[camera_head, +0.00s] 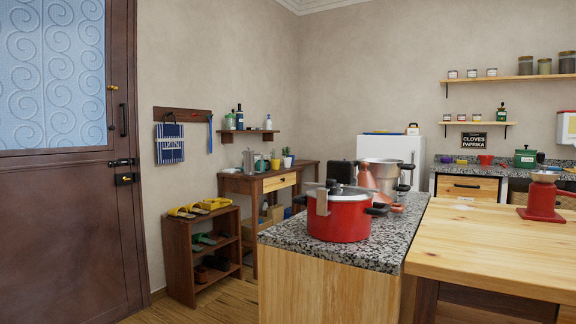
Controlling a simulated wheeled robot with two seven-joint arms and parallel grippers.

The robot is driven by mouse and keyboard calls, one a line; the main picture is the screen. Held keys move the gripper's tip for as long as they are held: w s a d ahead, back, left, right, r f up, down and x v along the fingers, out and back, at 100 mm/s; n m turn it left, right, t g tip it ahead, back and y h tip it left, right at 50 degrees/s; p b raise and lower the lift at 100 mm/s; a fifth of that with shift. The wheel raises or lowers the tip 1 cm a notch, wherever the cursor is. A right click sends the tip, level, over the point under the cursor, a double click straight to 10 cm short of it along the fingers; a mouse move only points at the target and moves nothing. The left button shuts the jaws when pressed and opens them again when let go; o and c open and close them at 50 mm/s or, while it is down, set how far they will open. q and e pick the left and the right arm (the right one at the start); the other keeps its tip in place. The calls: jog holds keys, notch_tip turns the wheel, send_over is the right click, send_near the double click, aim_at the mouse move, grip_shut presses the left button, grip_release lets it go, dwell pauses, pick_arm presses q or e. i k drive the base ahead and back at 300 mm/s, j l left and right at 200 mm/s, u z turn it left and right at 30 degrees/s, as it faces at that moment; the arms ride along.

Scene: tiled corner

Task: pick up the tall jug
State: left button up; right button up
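A grey, metallic-looking tall vessel (249,161) stands upright on a brown wooden side desk (243,186) against the back wall. It looks like the tall jug, but it is small here and I cannot be sure. A yellow cup (275,164) and potted plants (287,158) stand to its right. Neither of my grippers shows in the head view.
A speckled stone counter (376,255) in front holds a red pot (340,220), a steel pot (387,172) and a copper-coloured cone-shaped vessel (367,183). A wooden table (500,240) adjoins at right. A low shoe shelf (181,246) stands left of the desk.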

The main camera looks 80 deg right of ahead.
aim_at(248, 157)
jog(key=z, duration=2.6)
